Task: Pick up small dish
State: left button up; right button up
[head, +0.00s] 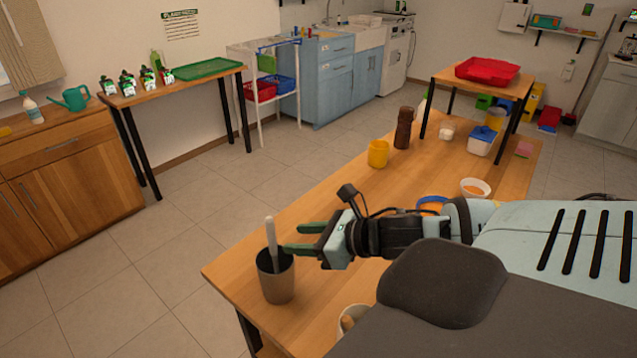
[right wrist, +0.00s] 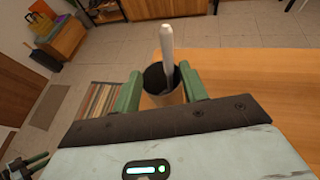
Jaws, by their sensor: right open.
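No single item is clearly the small dish. A white bowl with orange contents (head: 475,188) stands on the near wooden table, beyond my right arm. A blue-rimmed round dish (head: 432,202) is partly hidden behind that arm. A pale bowl (head: 347,317) is partly hidden at the table's near side. My right gripper (head: 296,238) is open, with green fingers pointing left. It is beside a grey cup (head: 277,281) holding an upright pale-handled utensil (head: 271,240). In the right wrist view, the cup (right wrist: 163,99) appears between the fingertips (right wrist: 160,88); contact cannot be told.
A yellow mug (head: 378,154), a brown bottle (head: 403,128) and a blue-lidded box (head: 481,140) stand farther along the wooden table (head: 335,195). A raised shelf (head: 490,87) bears a red tray (head: 487,70). Open tiled floor lies left of the table.

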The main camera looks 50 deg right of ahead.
aim_at(471, 188)
jog(key=k+l, duration=0.25)
jog(key=k, duration=0.2)
jog(key=k+l, duration=0.3)
jog(key=k, duration=0.2)
